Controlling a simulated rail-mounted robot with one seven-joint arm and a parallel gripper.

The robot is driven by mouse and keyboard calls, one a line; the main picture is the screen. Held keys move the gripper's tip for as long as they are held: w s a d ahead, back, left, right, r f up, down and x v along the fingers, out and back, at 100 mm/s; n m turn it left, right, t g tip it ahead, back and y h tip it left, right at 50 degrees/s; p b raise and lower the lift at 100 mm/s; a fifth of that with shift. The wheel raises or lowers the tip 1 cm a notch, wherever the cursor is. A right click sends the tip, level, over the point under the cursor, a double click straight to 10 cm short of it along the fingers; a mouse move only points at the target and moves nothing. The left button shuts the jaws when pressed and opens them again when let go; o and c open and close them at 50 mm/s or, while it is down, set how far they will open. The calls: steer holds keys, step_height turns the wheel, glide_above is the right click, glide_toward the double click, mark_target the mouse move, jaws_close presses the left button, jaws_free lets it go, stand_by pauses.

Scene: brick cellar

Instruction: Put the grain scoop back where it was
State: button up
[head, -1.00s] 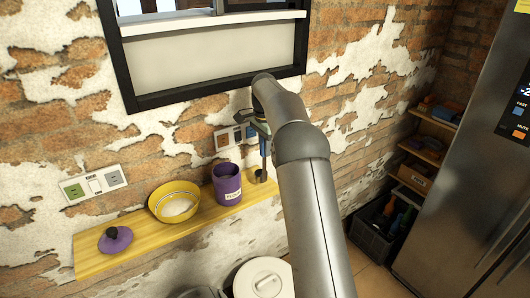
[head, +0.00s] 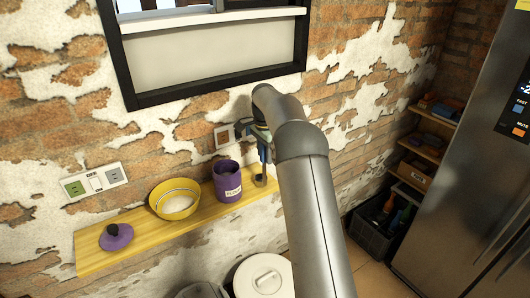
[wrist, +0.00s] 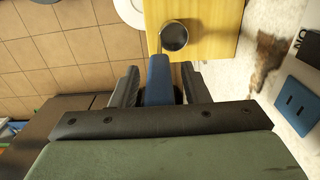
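The grain scoop has a blue handle (head: 263,152) and a dark round metal cup (head: 260,180). It is upright at the right end of the wooden wall shelf (head: 110,259), its cup at the shelf's surface. In the wrist view the cup (wrist: 174,36) shows over the shelf and the handle (wrist: 158,78) points toward me. My gripper (wrist: 160,68) is open, one finger on each side of the handle, with a narrow gap at both sides. In the head view my gripper (head: 260,130) is partly hidden by my arm.
Left of the scoop on the shelf are a purple canister (head: 227,182), a yellow bowl (head: 175,198) with pale contents and a purple lid (head: 116,237). A wall socket (head: 223,134) is close behind my gripper. A white lidded bin (head: 265,278) stands below.

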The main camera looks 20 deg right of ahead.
step_height(320, 180, up, 12)
steer(key=shift+a+r, duration=0.1)
steer(key=shift+s+a+r, duration=0.2)
steer(key=shift+s+r, duration=0.1)
steer(key=shift+r, duration=0.15)
steer(key=s+a+r+n, duration=0.1)
steer(key=s+a+n, duration=0.25)
steer(key=s, duration=0.45)
steer(key=s+a+r+n, duration=0.2)
steer(key=s+a+n, duration=0.15)
steer(key=s, duration=0.45)
steer(key=s+a+f+n, duration=0.1)
steer(key=s+f, duration=0.3)
steer(key=s, duration=0.5)
steer(key=s+a+f+n, duration=0.1)
steer(key=s+f+n, duration=0.3)
steer(key=s, duration=0.5)
steer(key=s+a+f+n+t, duration=0.1)
steer(key=s+a+f+n, duration=0.1)
steer(key=s, duration=0.7)
step_height(320, 180, down, 2)
steer(key=shift+s+f+n, duration=0.1)
steer(key=shift+s+n, duration=0.15)
steer(key=shift+n, duration=0.35)
